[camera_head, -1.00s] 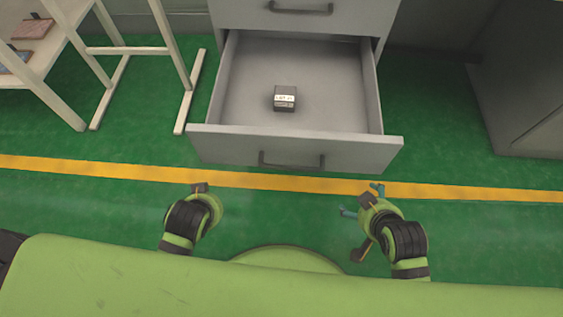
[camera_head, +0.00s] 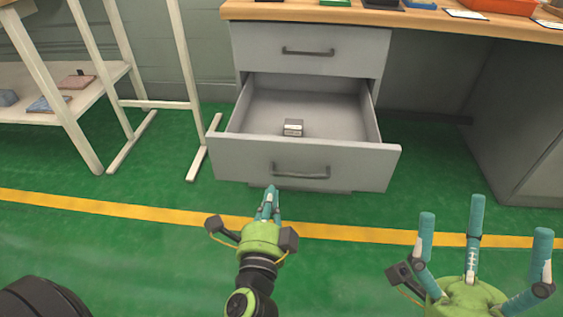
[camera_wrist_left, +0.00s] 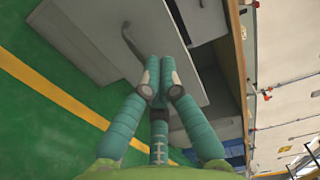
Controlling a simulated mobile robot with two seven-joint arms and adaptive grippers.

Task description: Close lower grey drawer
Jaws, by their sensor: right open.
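The lower grey drawer (camera_head: 235,160) is pulled out of the grey cabinet under the desk in the head view. Its dark bar handle (camera_head: 301,174) is on the front panel. A small dark box with a light label (camera_head: 293,128) lies inside. My left gripper (camera_head: 270,192) has its teal fingers together, pointing at the drawer front just below the handle's left end. In the left wrist view its fingertips (camera_wrist_left: 158,82) meet and hold nothing visible; contact with the drawer is unclear. My right gripper (camera_head: 483,228) is open and empty, right of the drawer and nearer me.
The closed upper drawer (camera_head: 345,48) is above. A wooden desktop (camera_head: 420,18) carries trays and cards. A white shelf rack (camera_head: 85,95) stands at the left, and a grey cabinet (camera_head: 525,130) at the right. The green floor in front is clear, crossed by a yellow line.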

